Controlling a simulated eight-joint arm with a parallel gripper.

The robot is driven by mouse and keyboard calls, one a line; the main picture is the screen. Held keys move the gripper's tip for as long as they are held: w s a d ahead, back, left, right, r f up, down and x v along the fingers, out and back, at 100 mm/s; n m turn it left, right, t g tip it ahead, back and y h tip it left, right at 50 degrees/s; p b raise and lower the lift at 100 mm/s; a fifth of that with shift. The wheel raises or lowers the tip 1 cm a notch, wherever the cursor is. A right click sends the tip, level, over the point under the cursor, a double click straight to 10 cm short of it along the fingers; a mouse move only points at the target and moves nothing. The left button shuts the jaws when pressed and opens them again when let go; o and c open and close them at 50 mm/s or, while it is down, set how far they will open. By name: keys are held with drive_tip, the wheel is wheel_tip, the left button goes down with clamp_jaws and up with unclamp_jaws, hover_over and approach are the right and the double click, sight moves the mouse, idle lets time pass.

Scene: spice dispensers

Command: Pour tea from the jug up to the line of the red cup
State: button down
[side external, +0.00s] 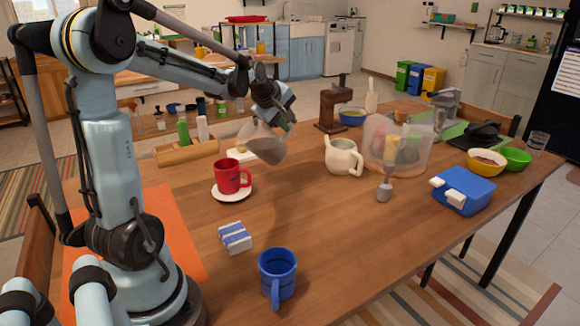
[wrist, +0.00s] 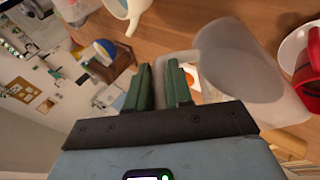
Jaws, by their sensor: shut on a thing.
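The red cup (side external: 232,176) stands upright on a white saucer (side external: 217,190) on the wooden table. The cup is partly cut off at the right edge of the wrist view (wrist: 312,72). My gripper (side external: 280,122) is shut on the translucent greyish jug (side external: 262,143) and holds it tilted above the table, just right of and higher than the cup. In the wrist view the green fingers of my gripper (wrist: 160,80) close on the jug's handle side, with the jug body (wrist: 240,68) to their right. The tea level and the cup's line cannot be made out.
A blue mug (side external: 277,274) and a blue-white box (side external: 235,237) are in front. A wooden tray (side external: 186,152) lies behind the cup.

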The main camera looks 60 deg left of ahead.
drive_tip(key=shift+s+a+r+t, duration=0.1)
drive_tip(key=shift+s+r+t, duration=0.35)
drive_tip(key=shift+r, duration=0.2)
drive_tip(key=shift+s+a+r+t, duration=0.1)
drive_tip(key=shift+s+r+t, duration=0.2)
drive_tip(key=shift+r+t, duration=0.3)
idle(2.4)
drive_tip(key=f, duration=0.1)
drive_tip(key=w+f+g, duration=0.2)
drive_tip(key=shift+w+d+f+g, duration=0.15)
drive_tip(key=shift+d+g, duration=0.1)
drive_tip(key=shift+d, duration=0.05)
drive_tip(key=shift+f, duration=0.15)
drive_tip(key=w+d+f+m+g+y, duration=0.1)
drive_tip(key=w+f+g, duration=0.4)
drive_tip(key=f+g, duration=0.2)
drive_tip(key=shift+w+f+m, duration=0.4)
drive_tip(key=shift+f, duration=0.5)
